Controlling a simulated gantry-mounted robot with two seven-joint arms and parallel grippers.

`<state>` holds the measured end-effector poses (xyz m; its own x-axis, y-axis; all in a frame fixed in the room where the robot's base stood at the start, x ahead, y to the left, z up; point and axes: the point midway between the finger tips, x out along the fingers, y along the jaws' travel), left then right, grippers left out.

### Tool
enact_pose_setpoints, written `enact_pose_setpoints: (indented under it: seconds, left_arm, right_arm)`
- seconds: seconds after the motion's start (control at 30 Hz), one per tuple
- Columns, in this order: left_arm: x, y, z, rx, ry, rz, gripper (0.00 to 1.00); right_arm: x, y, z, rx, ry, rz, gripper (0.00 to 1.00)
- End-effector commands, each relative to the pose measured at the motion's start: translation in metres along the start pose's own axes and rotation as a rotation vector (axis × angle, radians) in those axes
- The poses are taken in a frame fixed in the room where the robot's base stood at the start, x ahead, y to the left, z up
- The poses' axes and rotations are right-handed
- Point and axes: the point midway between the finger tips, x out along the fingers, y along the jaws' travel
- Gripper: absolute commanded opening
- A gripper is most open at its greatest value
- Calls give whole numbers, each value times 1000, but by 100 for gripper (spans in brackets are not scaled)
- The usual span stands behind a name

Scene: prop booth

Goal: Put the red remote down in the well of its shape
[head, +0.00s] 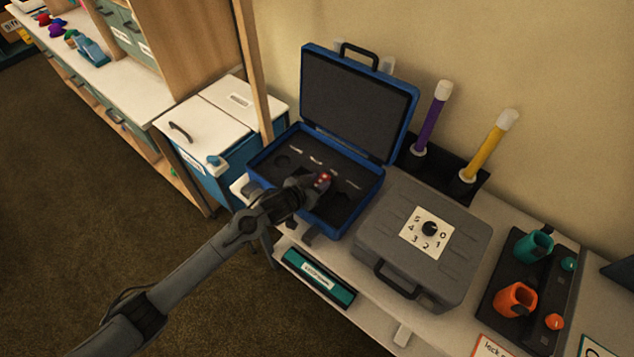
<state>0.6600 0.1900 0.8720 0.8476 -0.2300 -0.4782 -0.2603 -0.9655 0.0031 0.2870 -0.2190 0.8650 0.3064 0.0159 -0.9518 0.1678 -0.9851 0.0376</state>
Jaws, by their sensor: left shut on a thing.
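The open blue case (262,160) stands on the shelf, its lid leaning back against the wall. Dark foam (335,162) lines it, with several cut wells and small pale labels. A round well (283,161) shows at the left; the wells at the front right are dark and partly hidden. My left gripper (316,187) reaches over the front of the case and is shut on the red remote (325,179). Only a small red part of the remote shows; the fingers hide the rest. I cannot tell whether it touches the foam. My right gripper is not in view.
A closed grey case (376,222) with a number dial stands just right of the blue case. Purple (432,118) and yellow (487,147) tubes stand behind. Teal (532,246) and orange (515,299) cups sit at the right. A blue cooler (237,157) is at the left.

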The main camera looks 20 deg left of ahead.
Motion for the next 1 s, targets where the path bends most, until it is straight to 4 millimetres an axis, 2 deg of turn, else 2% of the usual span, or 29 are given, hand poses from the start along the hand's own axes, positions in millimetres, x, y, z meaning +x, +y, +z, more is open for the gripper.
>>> enact_pose_setpoints:
  seconds: [0.17,0.2,0.37,0.83,1.0]
  left_arm:
    - [3,0,6,-2,-1,0,7]
    - [3,0,6,-2,-1,0,39]
    - [3,0,6,-1,-2,-1,63]
    - [2,-2,5,-1,-5,-5,63]
    - [-13,-2,0,0,-5,-3,63]
  right_arm:
    - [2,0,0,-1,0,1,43]
    - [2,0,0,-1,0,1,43]
    - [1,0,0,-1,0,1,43]
    - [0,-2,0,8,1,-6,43]
    - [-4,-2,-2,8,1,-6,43]
